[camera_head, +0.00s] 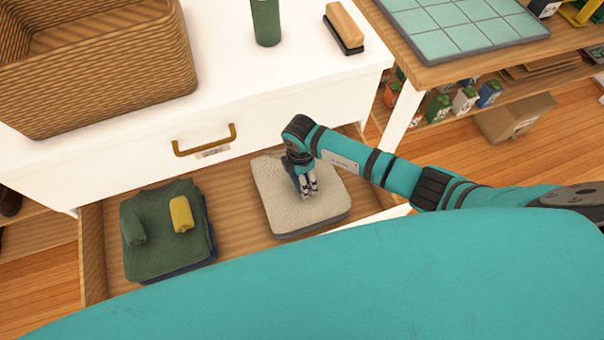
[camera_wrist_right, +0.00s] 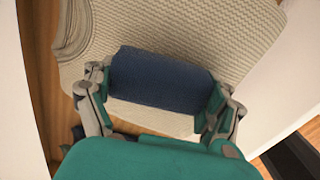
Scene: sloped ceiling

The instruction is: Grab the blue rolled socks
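The blue rolled socks (camera_wrist_right: 162,80) lie on a folded beige knit garment (camera_head: 265,185) in the open drawer. In the right wrist view they sit between the two fingers of my right gripper (camera_wrist_right: 160,92), one finger at each end. The fingers are spread wide, very close to the roll's ends; firm contact cannot be made out. In the head view my right gripper (camera_head: 307,187) points down over the garment and mostly hides the socks. My left gripper is not in view.
The drawer also holds a folded green garment (camera_head: 165,250) with a yellow roll (camera_head: 181,214) and a green roll (camera_head: 133,230) on it. Above the drawer are a wicker basket (camera_head: 100,85), a green cylinder (camera_head: 266,22) and a brush (camera_head: 343,27) on the white top.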

